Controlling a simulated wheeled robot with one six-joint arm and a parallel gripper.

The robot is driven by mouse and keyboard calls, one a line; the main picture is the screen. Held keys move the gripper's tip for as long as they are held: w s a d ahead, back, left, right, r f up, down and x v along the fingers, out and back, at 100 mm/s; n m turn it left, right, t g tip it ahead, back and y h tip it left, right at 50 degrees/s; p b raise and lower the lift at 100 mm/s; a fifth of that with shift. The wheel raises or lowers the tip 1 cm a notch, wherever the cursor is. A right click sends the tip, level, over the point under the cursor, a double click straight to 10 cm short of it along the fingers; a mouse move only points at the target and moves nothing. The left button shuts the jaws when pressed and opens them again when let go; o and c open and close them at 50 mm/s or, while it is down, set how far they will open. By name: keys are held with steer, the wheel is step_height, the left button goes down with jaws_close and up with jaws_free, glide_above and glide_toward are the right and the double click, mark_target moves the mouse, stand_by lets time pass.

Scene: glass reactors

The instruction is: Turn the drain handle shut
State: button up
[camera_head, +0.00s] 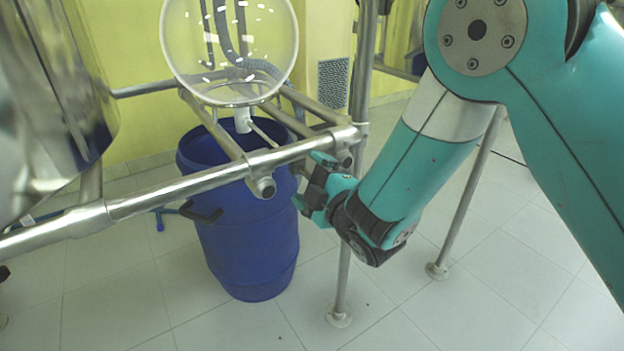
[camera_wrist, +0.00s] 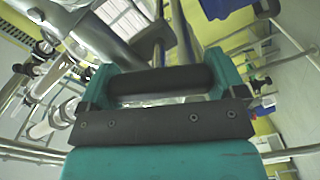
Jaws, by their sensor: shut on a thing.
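My gripper (camera_head: 310,182) is beside the steel frame's front corner, just right of the blue barrel in the head view. Its teal fingers also show in the wrist view (camera_wrist: 162,72), one on each side, with a dark bar across between them. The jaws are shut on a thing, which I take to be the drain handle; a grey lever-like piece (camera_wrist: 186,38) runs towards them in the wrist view. In the head view the handle is hidden by the gripper and frame. The glass vessel (camera_head: 228,45) has a white bottom outlet (camera_head: 242,121) above the barrel.
The blue barrel (camera_head: 250,245) stands open on the tiled floor under the outlet. A steel rail (camera_head: 165,195) crosses in front of it, and a frame leg (camera_head: 342,285) stands close to my gripper. A large steel vessel (camera_head: 45,110) is at the left. Floor at the lower right is mostly clear.

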steer(key=m+p, duration=0.1)
steer(key=m, duration=0.2)
steer(key=shift+r, duration=0.15)
steer(key=m+p, duration=0.2)
steer(key=m, duration=0.1)
steer(key=shift+d+r+m, duration=0.1)
steer(key=shift+m, duration=0.2)
steer(key=m+p, duration=0.2)
steer(key=m, duration=0.2)
steer(key=shift+w+p, duration=0.1)
steer(key=shift+p, duration=0.3)
steer(key=shift+d+m+p, duration=0.1)
steer(key=shift+m+p, duration=0.4)
steer(key=shift+m, duration=0.6)
steer(key=o, duration=0.6)
steer(key=shift+o, duration=0.2)
